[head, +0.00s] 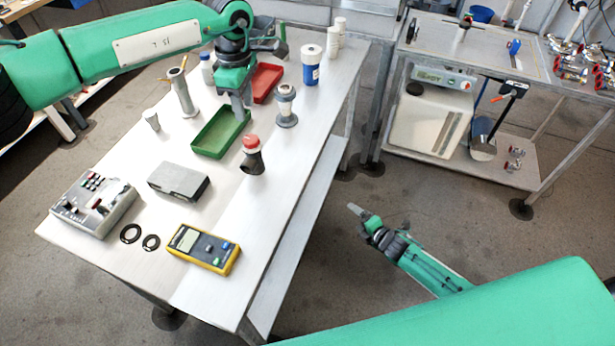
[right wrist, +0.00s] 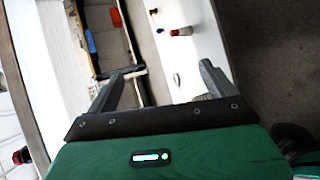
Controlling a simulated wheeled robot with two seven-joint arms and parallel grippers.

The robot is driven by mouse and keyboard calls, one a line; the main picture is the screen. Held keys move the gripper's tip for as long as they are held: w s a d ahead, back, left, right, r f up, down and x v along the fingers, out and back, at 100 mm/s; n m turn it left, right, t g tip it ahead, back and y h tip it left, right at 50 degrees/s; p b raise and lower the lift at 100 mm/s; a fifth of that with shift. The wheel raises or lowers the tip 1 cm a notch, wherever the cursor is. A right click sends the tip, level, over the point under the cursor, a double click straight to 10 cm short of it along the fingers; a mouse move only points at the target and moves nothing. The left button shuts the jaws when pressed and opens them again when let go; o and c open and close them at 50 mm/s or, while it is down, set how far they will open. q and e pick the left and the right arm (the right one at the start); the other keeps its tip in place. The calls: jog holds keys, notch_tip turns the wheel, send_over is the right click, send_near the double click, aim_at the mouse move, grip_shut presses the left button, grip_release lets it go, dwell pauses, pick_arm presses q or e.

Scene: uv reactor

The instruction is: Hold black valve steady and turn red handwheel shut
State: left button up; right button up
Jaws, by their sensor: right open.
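The black valve (head: 252,163) stands upright on the white table, right of the green tray. Its red handwheel (head: 251,142) sits on top. My left gripper (head: 238,114) points down over the green tray, behind and left of the valve and apart from it; its fingers overlap in the head view, so I cannot tell whether they are open. My right gripper (head: 356,210) is open and empty, off the right side of the table, over the floor. Its spread fingers also show in the right wrist view (right wrist: 168,68).
The green tray (head: 203,151), a red tray (head: 267,68), a grey flanged pipe piece (head: 287,118) and a blue-white jar (head: 311,75) stand near the valve. A grey box (head: 178,191) and a yellow multimeter (head: 232,262) are in front. A metal cart (head: 530,75) stands right.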

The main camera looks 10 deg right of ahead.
jog(key=w+a+r+n+t+y, duration=0.1)
jog(key=w+a+r+n+y, duration=0.2)
jog(key=r+n, duration=0.45)
jog(key=w+a+r+n+y, duration=0.3)
jog(key=r+n, duration=0.2)
jog(key=r, duration=0.6)
jog(key=s+a+r+n+y, duration=0.1)
jog(key=a+r+n+y, duration=0.1)
jog(key=a+r+n, duration=0.3)
jog(key=n+g+y, duration=0.3)
jog(key=n, duration=0.3)
send_near(259, 163)
jog(key=v, duration=0.3)
jog(key=shift+d+r, duration=0.1)
jog(key=shift+d, duration=0.15)
jog(key=x, duration=1.3)
jog(key=shift+w+a, duration=0.15)
jog(key=shift+a, duration=0.25)
